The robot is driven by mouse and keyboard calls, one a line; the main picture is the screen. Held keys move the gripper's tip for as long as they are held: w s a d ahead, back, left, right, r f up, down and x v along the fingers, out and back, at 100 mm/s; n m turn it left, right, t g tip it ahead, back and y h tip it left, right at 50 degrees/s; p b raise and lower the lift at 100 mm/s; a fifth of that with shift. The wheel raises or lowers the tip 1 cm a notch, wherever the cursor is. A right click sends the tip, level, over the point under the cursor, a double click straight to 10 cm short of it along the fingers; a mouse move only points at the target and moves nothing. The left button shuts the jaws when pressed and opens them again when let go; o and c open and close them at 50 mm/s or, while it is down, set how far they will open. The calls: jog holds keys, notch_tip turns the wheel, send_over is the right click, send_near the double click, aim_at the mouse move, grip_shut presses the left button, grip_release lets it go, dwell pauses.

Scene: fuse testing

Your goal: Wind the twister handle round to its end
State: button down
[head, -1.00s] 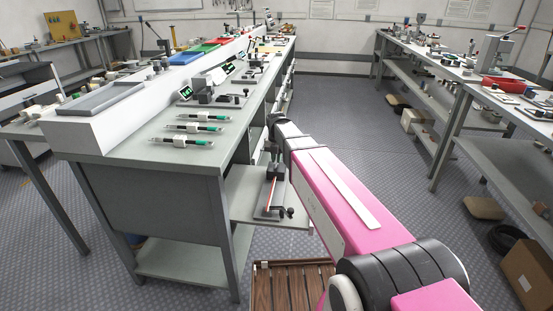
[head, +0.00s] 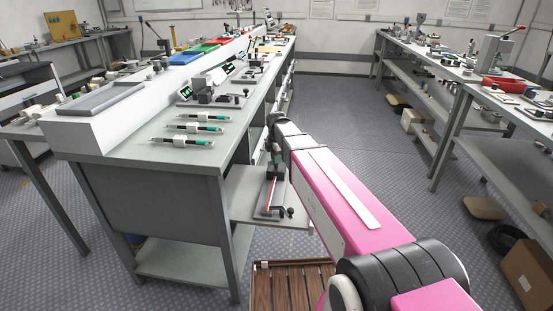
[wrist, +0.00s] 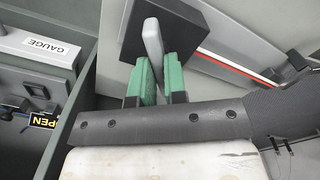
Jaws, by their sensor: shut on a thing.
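The twister stands on a pull-out shelf below the long bench. Its dark block (wrist: 178,32) fills the top middle of the wrist view, and it also shows in the head view (head: 275,177). The pale grey twister handle (wrist: 153,42) sticks out from the block's face. My gripper (wrist: 154,75) has green fingertips on both sides of the handle and is shut on it. The handle's lower part is hidden between the fingers. A red and white strip (wrist: 235,66) runs from the block along the grey base.
The pull-out shelf (head: 240,208) juts from the bench beside my arm. A box labelled GAUGE (wrist: 40,45) is at the left of the wrist view. Three fuse-like tubes (head: 190,128) lie on the bench top. A slatted wooden crate (head: 292,287) is on the floor.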

jog(key=m, duration=0.4)
jog(key=shift+m, duration=0.4)
jog(key=m, duration=0.3)
jog(key=shift+m, duration=0.3)
jog(key=m, duration=2.3)
jog(key=shift+m, duration=0.3)
jog(key=m, duration=1)
jog(key=shift+m, duration=0.4)
jog(key=m, duration=0.5)
jog(key=shift+m, duration=2.7)
